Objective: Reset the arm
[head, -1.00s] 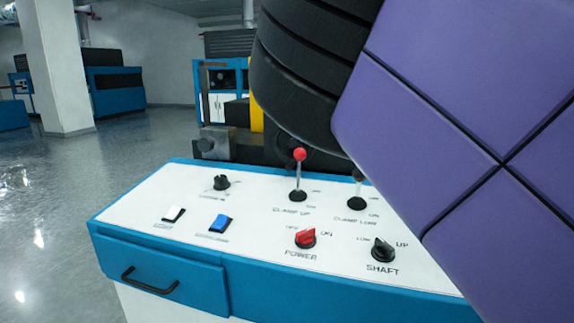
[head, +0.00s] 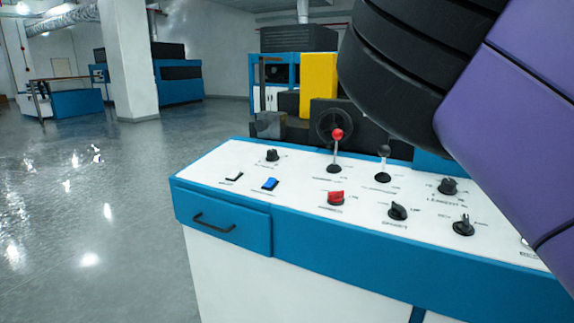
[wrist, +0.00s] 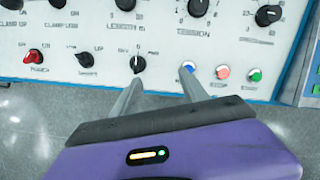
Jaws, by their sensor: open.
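My gripper (wrist: 160,84) is open and empty. In the wrist view its two grey fingers are spread apart and point at the lower part of the white control panel (wrist: 165,72). A black knob (wrist: 137,64) shows just beyond the left fingertip, and a blue button (wrist: 189,67) just beyond the right one. I cannot tell how close the fingertips are to the panel. In the head view my purple and black arm fills the upper right and hides part of the panel; my gripper is out of that view.
The panel carries a red-tipped lever (head: 337,135), a dark-tipped lever (head: 384,152), a red power knob (head: 336,198) and a blue switch (head: 270,184). A drawer (head: 222,222) with a black handle is below. Grey floor (head: 90,220) is open at left. A white pillar (head: 129,60) stands behind.

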